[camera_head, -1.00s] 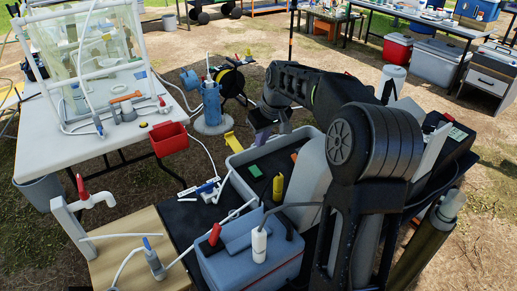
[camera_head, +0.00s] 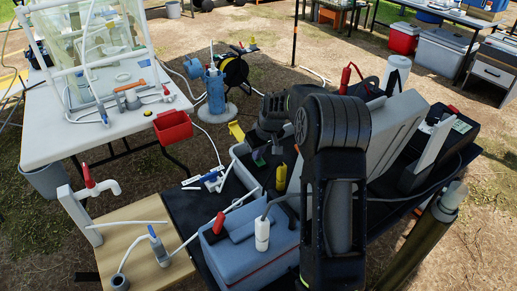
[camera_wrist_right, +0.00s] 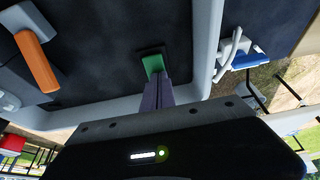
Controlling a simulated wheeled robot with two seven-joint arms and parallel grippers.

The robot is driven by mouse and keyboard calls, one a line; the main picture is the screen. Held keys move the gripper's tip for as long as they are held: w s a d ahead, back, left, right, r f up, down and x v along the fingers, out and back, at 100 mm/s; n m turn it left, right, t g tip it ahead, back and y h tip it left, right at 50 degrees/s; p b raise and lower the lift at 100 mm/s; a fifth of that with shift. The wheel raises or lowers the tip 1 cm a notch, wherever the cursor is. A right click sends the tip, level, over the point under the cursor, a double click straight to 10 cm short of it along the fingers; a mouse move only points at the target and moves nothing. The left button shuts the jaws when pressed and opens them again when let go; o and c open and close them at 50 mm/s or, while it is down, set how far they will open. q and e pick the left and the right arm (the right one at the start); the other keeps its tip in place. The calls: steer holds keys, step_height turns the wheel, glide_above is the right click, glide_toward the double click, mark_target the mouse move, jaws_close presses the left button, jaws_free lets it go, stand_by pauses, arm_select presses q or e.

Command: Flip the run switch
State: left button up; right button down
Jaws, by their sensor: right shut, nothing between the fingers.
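My right gripper (camera_wrist_right: 163,82) is shut and empty. Its dark fingers point down into a grey case or tray with a black interior (camera_wrist_right: 100,65), and their tips appear close to a small green square (camera_wrist_right: 153,63). I cannot tell whether they touch it. An orange bar (camera_wrist_right: 40,65) with a pale block lies at the left of the interior in the wrist view. In the head view my right gripper (camera_head: 262,148) is over the far part of the grey tray (camera_head: 240,172), partly hidden by my arm. No run switch is clearly identifiable. My left gripper is out of view.
Blue-and-white fittings (camera_head: 208,178) lie left of the tray. A large grey panel (camera_head: 385,135) stands right of my arm.

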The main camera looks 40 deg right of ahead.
steer(key=shift+w+g+p, duration=0.1)
steer(key=shift+g+p, duration=0.2)
steer(key=shift+p, duration=0.5)
steer(key=shift+w+f+g, duration=0.1)
steer(key=shift+f+g, duration=0.15)
steer(key=shift+g, duration=0.05)
steer(key=shift+f, duration=0.15)
steer(key=shift+s+f, duration=0.1)
steer(key=shift+s, duration=0.15)
steer(key=shift+s+a+f+b, duration=0.15)
steer(key=shift+s+b, duration=0.15)
steer(key=shift+s, duration=0.5)
